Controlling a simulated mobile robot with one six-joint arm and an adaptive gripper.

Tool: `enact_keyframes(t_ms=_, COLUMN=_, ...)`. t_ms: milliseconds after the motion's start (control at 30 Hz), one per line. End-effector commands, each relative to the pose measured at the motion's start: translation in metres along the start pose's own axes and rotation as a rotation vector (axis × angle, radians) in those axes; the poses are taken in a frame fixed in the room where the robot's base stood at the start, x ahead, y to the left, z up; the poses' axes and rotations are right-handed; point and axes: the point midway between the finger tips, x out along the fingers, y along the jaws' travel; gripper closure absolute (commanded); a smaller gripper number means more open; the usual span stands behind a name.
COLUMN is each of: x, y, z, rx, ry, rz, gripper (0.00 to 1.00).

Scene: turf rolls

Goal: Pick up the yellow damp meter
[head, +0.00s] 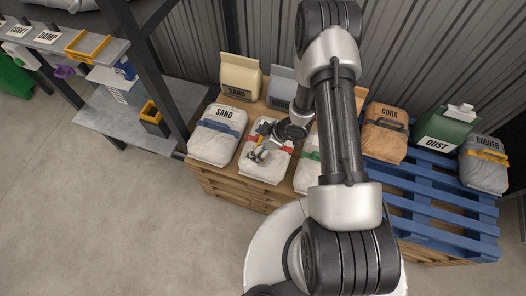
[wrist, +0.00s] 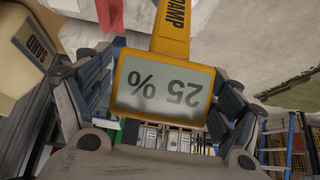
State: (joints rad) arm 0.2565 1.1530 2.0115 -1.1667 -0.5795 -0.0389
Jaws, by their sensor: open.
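The yellow damp meter (wrist: 175,47) fills the middle of the wrist view, with the word DAMP on its stem and a grey screen reading 25 %, upside down in this picture. My gripper (wrist: 162,85) is open, with one finger to the left and one to the right of the meter's head. I cannot tell whether either finger touches it. In the head view my gripper (head: 262,151) is low over the middle white sack (head: 267,170) in the front row. The meter is too small and covered there to make out clearly.
A SAND sack (head: 212,148) stands left of the gripper, and a beige SAND bag (head: 240,82) behind. A CORK sack (head: 384,143), a green DUST container (head: 444,131) and a RUBBER sack (head: 484,171) are right, by a blue pallet (head: 440,217). A shelf (head: 110,125) stands left.

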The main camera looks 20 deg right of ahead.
Motion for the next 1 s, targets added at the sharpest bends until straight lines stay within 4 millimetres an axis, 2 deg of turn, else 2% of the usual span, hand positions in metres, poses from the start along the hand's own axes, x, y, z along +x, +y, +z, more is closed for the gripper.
enact_keyframes(t_ms=100, x=-0.0013, y=0.0003, z=-0.0006, rx=0.000, ry=0.000, rz=0.001, gripper=0.15)
enact_keyframes(t_ms=167, x=-0.0013, y=0.0003, z=-0.0006, rx=0.000, ry=0.000, rz=0.001, gripper=0.19)
enact_keyframes(t_ms=1000, x=-0.0015, y=0.0003, z=-0.0007, rx=0.000, ry=0.001, rz=0.001, gripper=0.75)
